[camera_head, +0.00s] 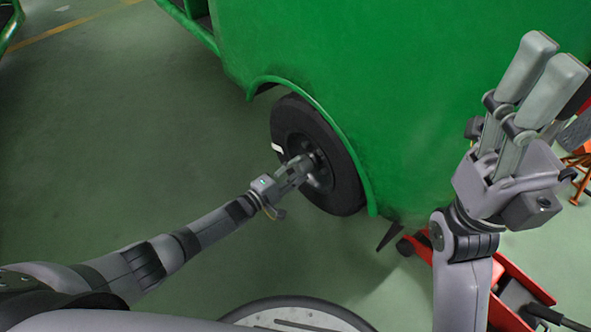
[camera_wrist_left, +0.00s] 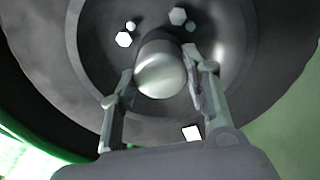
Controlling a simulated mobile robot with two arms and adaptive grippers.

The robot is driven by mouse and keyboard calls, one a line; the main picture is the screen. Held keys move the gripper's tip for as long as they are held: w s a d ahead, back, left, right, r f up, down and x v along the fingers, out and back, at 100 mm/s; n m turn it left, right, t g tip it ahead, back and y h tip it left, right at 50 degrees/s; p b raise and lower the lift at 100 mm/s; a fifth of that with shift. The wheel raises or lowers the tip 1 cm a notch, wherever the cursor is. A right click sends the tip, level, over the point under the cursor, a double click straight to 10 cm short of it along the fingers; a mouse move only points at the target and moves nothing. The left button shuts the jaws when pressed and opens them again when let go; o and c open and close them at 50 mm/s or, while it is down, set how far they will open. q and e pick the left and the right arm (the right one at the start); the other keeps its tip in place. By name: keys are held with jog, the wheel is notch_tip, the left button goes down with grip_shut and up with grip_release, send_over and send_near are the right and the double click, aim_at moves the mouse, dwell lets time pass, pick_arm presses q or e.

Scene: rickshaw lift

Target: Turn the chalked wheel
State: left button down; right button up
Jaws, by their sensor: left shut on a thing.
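The black wheel (camera_head: 338,173) sits under the green body (camera_head: 400,70), in its arch. A white chalk mark (camera_head: 277,148) shows on the left side of its tyre. My left gripper (camera_head: 304,168) reaches the wheel's centre from the left. In the left wrist view, its fingers (camera_wrist_left: 158,88) are shut on the rounded grey hub (camera_wrist_left: 160,70), one on each side. Several pale bolt heads show beyond it. A white patch (camera_wrist_left: 191,132) shows near the right finger. My right gripper (camera_head: 545,75) is raised at the right, away from the wheel, its fingers side by side; their gap is unclear.
A red wheeled jack-like thing (camera_head: 510,290) lies on the floor at the lower right, partly behind my right arm. An orange stand (camera_head: 580,165) is at the right edge. The green floor left of the wheel is clear.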

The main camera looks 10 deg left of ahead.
dwell(0.6)
pick_arm(q)
jog(key=c, duration=0.9)
grip_release()
jog(key=shift+o, duration=0.2)
jog(key=shift+s+a, duration=0.1)
jog(key=v, duration=1.1)
jog(key=shift+s+a, duration=0.15)
jog(key=shift+s, duration=0.15)
